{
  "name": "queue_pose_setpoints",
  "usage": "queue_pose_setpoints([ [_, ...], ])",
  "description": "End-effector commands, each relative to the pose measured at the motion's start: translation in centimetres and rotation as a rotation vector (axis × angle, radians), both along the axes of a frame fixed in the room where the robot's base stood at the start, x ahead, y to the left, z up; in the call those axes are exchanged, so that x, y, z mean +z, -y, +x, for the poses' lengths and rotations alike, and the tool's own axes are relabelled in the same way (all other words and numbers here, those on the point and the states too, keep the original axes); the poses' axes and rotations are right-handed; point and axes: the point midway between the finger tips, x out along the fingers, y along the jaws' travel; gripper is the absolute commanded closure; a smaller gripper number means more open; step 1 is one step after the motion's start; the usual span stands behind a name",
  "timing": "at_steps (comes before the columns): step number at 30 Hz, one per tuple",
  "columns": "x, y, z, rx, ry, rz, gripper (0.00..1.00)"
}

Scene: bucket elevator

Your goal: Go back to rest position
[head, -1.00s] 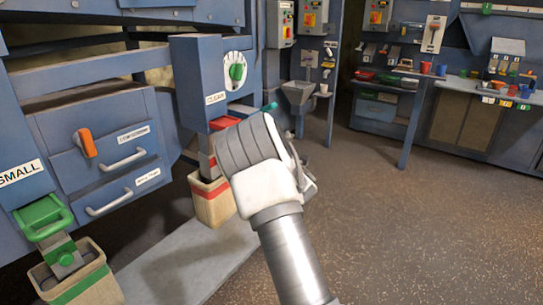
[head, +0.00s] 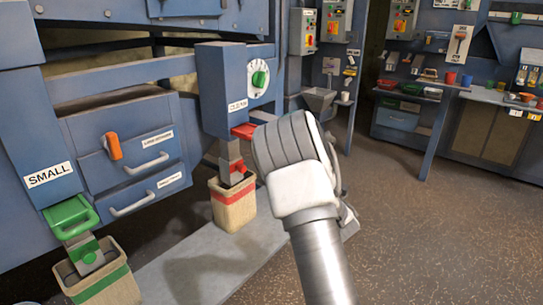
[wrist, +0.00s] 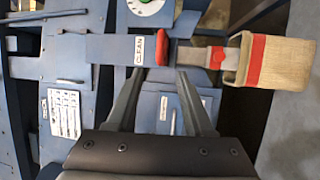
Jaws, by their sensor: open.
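In the wrist view my gripper (wrist: 158,100) has its two dark fingers spread apart with nothing between them. The blue CLEAN spout housing (wrist: 108,49) and its red handle (wrist: 161,47) lie beyond the fingertips, apart from them as far as I can tell. In the head view my grey and white arm rises from the bottom and hides the gripper's fingers. The CLEAN housing (head: 212,85), its red handle (head: 243,131) and a red-striped sack (head: 233,204) below it are just left of my arm.
At the left are the SMALL spout with a green handle (head: 70,215), a green-striped sack (head: 103,285) and a drawer unit with an orange knob (head: 113,146). A workbench (head: 470,95) with small bins stands at the back right. The speckled floor at right is clear.

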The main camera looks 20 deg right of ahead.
Motion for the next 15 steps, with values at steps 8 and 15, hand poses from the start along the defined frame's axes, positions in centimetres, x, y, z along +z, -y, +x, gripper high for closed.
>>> queue_pose_setpoints([
  [8, 2.1, 1.1, 0.2, -0.084, -0.056, 0.099, 0.48],
  [15, 5.7, 2.7, -1.2, -0.26, -0.218, 0.381, 0.48],
])
